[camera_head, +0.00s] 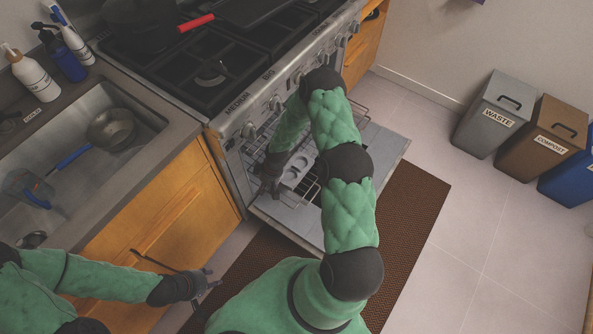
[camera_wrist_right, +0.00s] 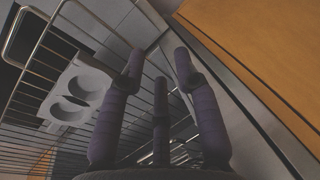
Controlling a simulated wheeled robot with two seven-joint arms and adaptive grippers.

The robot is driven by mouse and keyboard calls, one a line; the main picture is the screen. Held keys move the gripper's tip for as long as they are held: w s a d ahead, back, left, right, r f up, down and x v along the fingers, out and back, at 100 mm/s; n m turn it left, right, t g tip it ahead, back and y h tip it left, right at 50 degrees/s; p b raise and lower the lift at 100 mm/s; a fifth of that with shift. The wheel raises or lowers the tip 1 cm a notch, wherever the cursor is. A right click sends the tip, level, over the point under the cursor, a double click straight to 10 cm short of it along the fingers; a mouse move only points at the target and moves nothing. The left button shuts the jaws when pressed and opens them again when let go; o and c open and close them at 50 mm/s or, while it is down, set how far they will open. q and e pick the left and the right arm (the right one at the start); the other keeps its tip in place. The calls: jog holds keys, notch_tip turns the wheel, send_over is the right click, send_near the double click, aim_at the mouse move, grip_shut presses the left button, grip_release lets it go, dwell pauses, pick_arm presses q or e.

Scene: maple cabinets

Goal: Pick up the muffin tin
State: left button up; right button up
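The muffin tin (camera_head: 297,171) is light grey with round cups and rests on the pulled-out wire oven rack, partly hidden by my right arm. In the right wrist view the muffin tin (camera_wrist_right: 77,93) lies left of the fingers, with two cups showing. My right gripper (camera_head: 268,188) is just left of the tin, above the rack's edge. In the wrist view its fingers (camera_wrist_right: 158,66) are spread and nothing is between them; they are apart from the tin. My left gripper (camera_head: 212,279) is in front of the cabinet, away from the tin, with its fingers apart and empty.
The oven door (camera_head: 382,150) is folded down under the rack (camera_wrist_right: 38,112). The stove (camera_head: 215,75) is above, and a wooden cabinet (camera_head: 165,225) adjoins on the left. A brown mat (camera_head: 415,205) covers the floor. Bins (camera_head: 497,112) stand far right; the floor between is clear.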

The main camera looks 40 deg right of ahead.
jog(key=w+d+f+n+h+b, duration=0.1)
jog(key=w+d+h, duration=0.15)
jog(key=d, duration=0.65)
jog(key=w+d+f+n+h, duration=0.1)
jog(key=w+d, duration=0.2)
jog(key=d, duration=0.7)
jog(key=b, duration=0.3)
send_near(298, 166)
jog(key=shift+s+a+f+g+y, duration=0.3)
jog(key=shift+s+a+f, duration=0.3)
jog(key=shift+a+f, duration=0.25)
jog(key=shift+f+b, duration=1.25)
jog(key=shift+f, duration=1.4)
jog(key=shift+r, duration=0.1)
jog(key=shift+c, duration=0.3)
grip_shut()
